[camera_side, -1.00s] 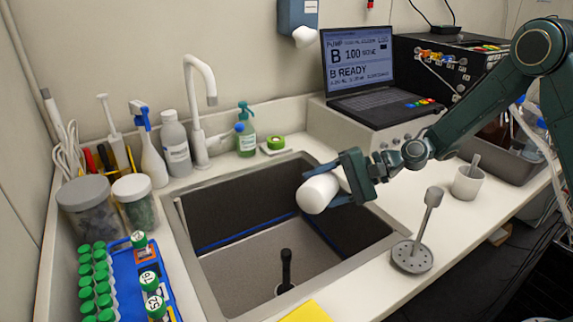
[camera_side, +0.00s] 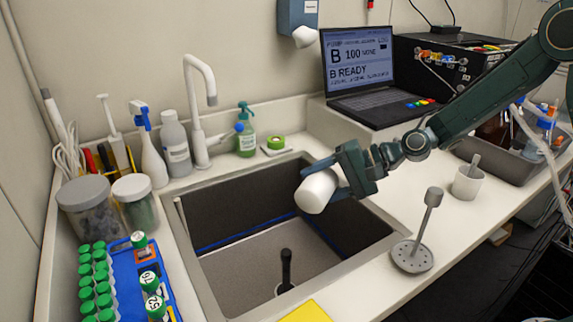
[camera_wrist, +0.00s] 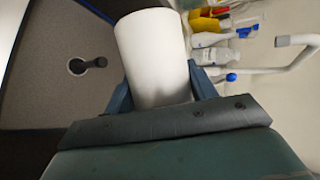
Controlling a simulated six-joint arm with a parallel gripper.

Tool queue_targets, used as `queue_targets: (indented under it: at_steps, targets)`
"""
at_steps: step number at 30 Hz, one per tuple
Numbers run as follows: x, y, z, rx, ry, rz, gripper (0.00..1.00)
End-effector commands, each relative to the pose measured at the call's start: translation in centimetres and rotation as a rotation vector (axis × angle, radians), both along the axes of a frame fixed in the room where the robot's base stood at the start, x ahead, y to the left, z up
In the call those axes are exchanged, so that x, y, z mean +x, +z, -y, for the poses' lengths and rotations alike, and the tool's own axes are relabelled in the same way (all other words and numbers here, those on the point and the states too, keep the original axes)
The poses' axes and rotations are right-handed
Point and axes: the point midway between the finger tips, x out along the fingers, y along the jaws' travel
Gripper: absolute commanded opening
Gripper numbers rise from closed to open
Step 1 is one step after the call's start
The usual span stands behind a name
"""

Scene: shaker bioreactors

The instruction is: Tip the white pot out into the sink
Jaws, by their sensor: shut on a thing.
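The white pot (camera_side: 317,191) is held by my gripper (camera_side: 338,176) over the right part of the sink (camera_side: 215,286). It lies tilted on its side, with one end towards the lower left in the side view. In the wrist view the white pot (camera_wrist: 152,55) sits between the two fingers of my gripper (camera_wrist: 160,88), which are shut on it. The pot's mouth and inside are hidden, and no contents or stream show. The sink has dark walls, and a dark upright plug or pipe (camera_side: 286,270) stands on its floor.
A white tap (camera_side: 200,100) stands behind the sink with several bottles beside it. A metal stand with a perforated base (camera_side: 412,256) and a white mortar (camera_side: 467,182) are to the right. A blue rack (camera_side: 135,275) with green-capped tubes is on the left.

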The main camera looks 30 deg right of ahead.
Motion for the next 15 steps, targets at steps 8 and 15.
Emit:
queue_targets:
  at_steps: [8, 15]
  targets:
    - [-0.13, 0.10, -0.22, -0.067, 0.000, 0.040, 0.31]
    - [-0.16, 0.10, -0.28, -0.090, 0.000, 0.052, 0.31]
